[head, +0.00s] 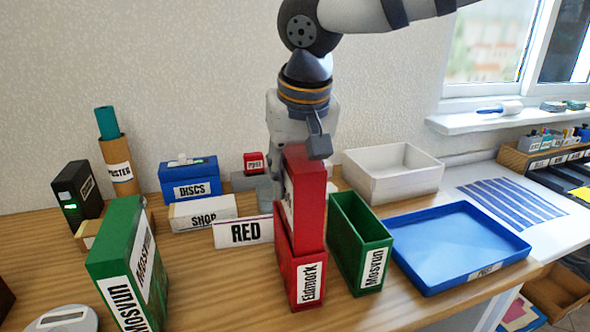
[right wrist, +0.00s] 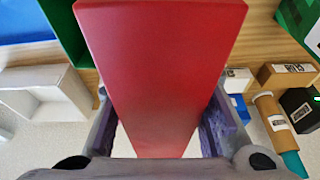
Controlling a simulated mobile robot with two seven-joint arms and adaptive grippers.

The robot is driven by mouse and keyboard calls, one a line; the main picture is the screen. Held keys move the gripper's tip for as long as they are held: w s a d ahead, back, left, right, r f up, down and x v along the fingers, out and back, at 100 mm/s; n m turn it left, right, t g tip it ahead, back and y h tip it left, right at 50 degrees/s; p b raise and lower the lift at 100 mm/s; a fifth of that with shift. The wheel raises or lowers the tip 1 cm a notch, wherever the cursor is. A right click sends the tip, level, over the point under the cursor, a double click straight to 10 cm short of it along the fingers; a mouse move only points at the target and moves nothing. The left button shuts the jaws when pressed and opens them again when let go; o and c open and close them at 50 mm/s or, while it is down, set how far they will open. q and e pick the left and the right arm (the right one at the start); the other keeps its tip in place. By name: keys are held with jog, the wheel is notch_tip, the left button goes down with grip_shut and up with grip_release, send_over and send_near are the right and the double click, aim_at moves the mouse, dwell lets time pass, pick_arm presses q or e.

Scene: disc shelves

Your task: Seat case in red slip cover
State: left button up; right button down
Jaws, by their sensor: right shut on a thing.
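The red case (head: 311,205) stands upright in my right gripper (head: 318,150), which is shut on its upper part. Its lower end is at the mouth of the red slip cover (head: 287,277), labelled "Eidmark", and seems partly inside it; how deep is hidden. In the right wrist view the red case (right wrist: 160,80) fills the middle, between the two fingers of my right gripper (right wrist: 160,135). The slip cover's inside is hidden by the case. My left gripper is not in view.
An empty green slip cover (head: 345,262) stands close on the right, and a blue tray (head: 440,280) lies beyond it. A "RED" sign (head: 230,234) stands just left. A green "Mosvun" case (head: 115,255) stands farther left. A white bin (head: 375,185) is behind.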

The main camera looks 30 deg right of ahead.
aim_at(301, 156)
jog(key=shift+f, duration=2.7)
jog(key=c, duration=1)
grip_release()
jog(key=v, duration=1.2)
